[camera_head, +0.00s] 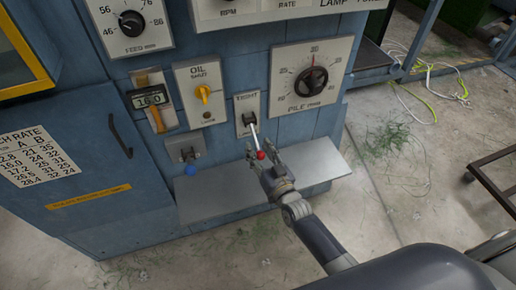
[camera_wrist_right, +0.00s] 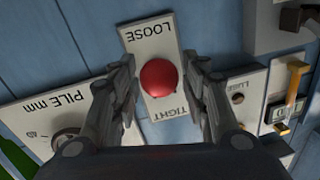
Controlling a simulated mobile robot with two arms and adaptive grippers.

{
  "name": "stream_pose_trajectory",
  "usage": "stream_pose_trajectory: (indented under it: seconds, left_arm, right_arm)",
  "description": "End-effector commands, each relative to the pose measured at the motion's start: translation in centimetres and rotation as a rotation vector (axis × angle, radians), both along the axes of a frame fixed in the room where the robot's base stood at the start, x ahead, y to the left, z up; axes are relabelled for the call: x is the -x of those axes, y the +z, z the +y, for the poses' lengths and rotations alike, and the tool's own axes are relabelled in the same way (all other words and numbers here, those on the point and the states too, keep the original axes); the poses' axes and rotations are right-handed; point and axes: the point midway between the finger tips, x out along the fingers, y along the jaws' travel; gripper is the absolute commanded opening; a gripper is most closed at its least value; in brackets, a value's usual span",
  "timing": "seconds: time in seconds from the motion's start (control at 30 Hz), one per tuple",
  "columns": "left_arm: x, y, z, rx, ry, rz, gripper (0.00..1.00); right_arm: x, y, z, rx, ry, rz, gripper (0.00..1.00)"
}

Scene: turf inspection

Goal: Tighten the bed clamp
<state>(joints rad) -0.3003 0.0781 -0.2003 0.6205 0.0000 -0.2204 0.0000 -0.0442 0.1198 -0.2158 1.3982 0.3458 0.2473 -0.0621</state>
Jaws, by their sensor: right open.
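The bed clamp is a lever on a small white plate (camera_head: 246,104) marked TIGHT at its top edge. Its pale rod slopes down and out from the plate to a red ball knob (camera_head: 261,155). My right gripper (camera_head: 263,161) is open, with a finger on either side of the red knob. In the right wrist view the red knob (camera_wrist_right: 159,78) sits between the open fingers (camera_wrist_right: 161,85), with gaps on both sides. There the plate (camera_wrist_right: 148,42) also reads LOOSE at the end opposite TIGHT. My left gripper is not in view.
The oil knob (camera_head: 203,93), pile dial (camera_head: 312,80) and digital gauge (camera_head: 151,99) surround the clamp. A grey ledge (camera_head: 218,205) juts out below. A dark cart (camera_head: 494,172) stands at right on the floor.

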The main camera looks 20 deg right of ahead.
Motion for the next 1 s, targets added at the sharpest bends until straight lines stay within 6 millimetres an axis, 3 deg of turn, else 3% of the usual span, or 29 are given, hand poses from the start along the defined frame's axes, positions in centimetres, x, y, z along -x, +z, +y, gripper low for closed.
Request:
stream_pose_trajectory:
  seconds: [0.4,0.43,0.6,1.0]
  left_arm:
    - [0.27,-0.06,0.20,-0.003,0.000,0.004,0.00]
    - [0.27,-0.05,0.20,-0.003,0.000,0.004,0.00]
    - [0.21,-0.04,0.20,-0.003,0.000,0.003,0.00]
    - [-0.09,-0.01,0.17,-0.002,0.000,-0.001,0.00]
  right_arm:
    - [-0.99,-0.01,0.16,-0.001,0.000,0.001,0.42]
    - [-0.98,-0.01,0.16,-0.001,0.000,0.000,0.40]
    - [-0.97,-0.01,0.15,-0.001,0.000,0.000,0.01]
    - [-0.96,-0.01,0.14,0.000,0.000,0.000,0.00]
